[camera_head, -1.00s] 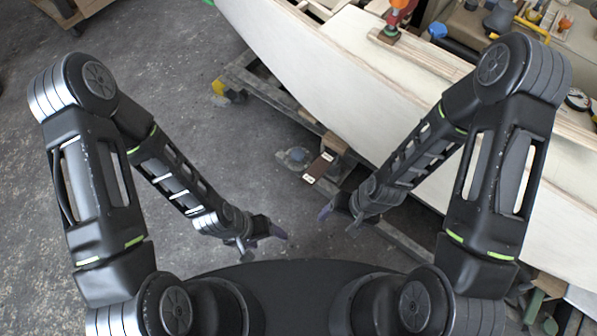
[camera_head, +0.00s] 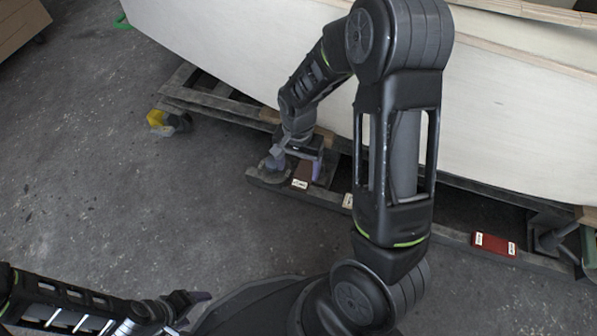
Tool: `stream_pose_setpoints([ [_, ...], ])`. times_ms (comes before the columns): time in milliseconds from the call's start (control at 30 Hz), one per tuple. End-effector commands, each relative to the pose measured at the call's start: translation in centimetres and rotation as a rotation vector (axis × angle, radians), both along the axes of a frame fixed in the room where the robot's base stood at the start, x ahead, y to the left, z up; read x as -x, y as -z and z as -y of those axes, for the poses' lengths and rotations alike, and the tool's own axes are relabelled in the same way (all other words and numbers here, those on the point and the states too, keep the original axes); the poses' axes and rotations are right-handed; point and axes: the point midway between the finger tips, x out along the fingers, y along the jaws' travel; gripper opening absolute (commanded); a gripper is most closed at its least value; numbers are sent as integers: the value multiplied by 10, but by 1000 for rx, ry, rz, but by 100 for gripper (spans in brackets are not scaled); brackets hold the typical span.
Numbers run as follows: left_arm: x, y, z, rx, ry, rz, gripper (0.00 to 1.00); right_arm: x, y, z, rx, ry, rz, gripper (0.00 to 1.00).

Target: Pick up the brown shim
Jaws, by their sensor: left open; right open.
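The brown shim (camera_head: 304,174) is a small dark brown block with a white label at its near end. It lies low beside the hull, on or against the timber cradle. My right gripper (camera_head: 294,168) is open over it, with one finger to each side of the shim. Part of the shim is hidden under the gripper, and I cannot tell whether the fingers touch it. My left gripper (camera_head: 193,298) is open and empty at the bottom left, far from the shim.
A red block (camera_head: 493,244) with white labels lies on the cradle rail to the right. Another white label (camera_head: 348,200) shows partly behind my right arm. The pale plywood hull (camera_head: 230,60) rises behind. A yellow and black object (camera_head: 168,122) lies left.

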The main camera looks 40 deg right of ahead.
Motion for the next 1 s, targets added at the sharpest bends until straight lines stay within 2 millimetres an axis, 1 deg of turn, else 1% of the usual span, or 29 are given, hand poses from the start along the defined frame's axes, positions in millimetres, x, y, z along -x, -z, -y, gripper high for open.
stream_pose_setpoints([
  [133, 0, 3, 0, 0, 0, 1, 71, 0, 6, 0, 0, -1, -1, 75],
  [333, -2, 13, 0, -1, -3, 4, 71, 0, 27, 0, -2, -2, -1, 75],
  [600, -2, 13, 0, -1, -3, 5, 71, 0, 27, -1, -1, -2, 0, 75],
  [700, -2, 15, 0, -1, -3, 6, 71, 0, 30, 0, -1, -2, 0, 75],
  [767, -3, 20, 0, -1, -4, 7, 71, 0, 37, 0, -2, -2, -1, 75],
  [933, -5, 40, 1, -3, -7, 14, 71, 1, 64, 2, -1, -1, -2, 75],
  [1000, -6, 44, 1, -4, -9, 16, 71, 0, 72, 2, -1, -2, -2, 75],
])
